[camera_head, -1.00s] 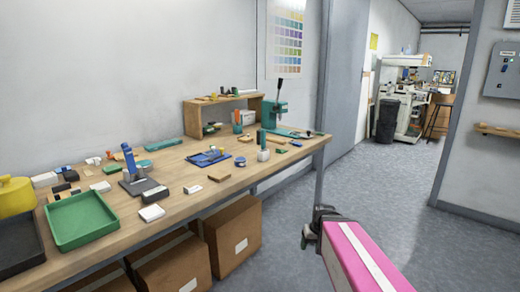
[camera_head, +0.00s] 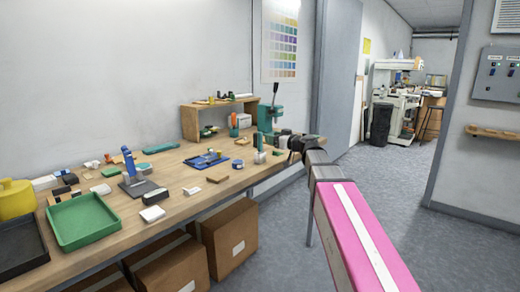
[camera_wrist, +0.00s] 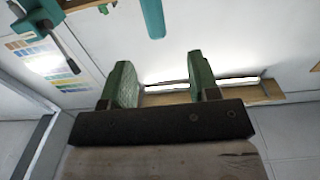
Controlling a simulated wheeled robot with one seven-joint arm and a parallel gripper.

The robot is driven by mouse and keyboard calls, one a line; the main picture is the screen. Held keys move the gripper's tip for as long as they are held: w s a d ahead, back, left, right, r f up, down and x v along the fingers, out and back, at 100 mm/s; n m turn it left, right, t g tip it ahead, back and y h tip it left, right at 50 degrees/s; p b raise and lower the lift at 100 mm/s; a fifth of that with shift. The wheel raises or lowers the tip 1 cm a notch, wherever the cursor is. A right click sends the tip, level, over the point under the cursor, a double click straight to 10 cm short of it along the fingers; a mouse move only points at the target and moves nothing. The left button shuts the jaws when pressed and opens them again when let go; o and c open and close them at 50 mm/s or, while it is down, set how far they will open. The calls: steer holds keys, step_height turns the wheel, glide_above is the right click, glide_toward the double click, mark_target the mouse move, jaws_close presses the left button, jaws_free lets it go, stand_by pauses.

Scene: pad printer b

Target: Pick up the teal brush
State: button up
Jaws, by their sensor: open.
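A teal upright cylinder (camera_head: 259,142) stands on a pale base near the right part of the bench, in front of the green press. I cannot tell for sure that it is the teal brush. A flat teal piece (camera_head: 161,149) lies at the back of the bench, further left. My gripper (camera_head: 284,142) is over the right end of the bench, just right of the upright teal cylinder; its fingers are hard to make out there. In the wrist view my gripper (camera_wrist: 158,62) has its two green fingers apart with nothing between. A rounded teal bar (camera_wrist: 152,18) shows beyond the fingertips.
The green press (camera_head: 272,116) with a black lever stands behind, beside a small wooden shelf (camera_head: 188,122). A blue tray (camera_head: 205,160), small blocks and a green tray (camera_head: 82,240) lie leftward on the bench. The floor (camera_head: 450,240) to the right is clear.

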mark_target(262, 136)
steer(key=x, duration=0.5)
steer(key=shift+w+f, duration=0.1)
steer(key=x, duration=0.5)
steer(key=shift+w+f, duration=0.15)
steer(key=shift+f, duration=0.15)
steer(key=c, duration=1)
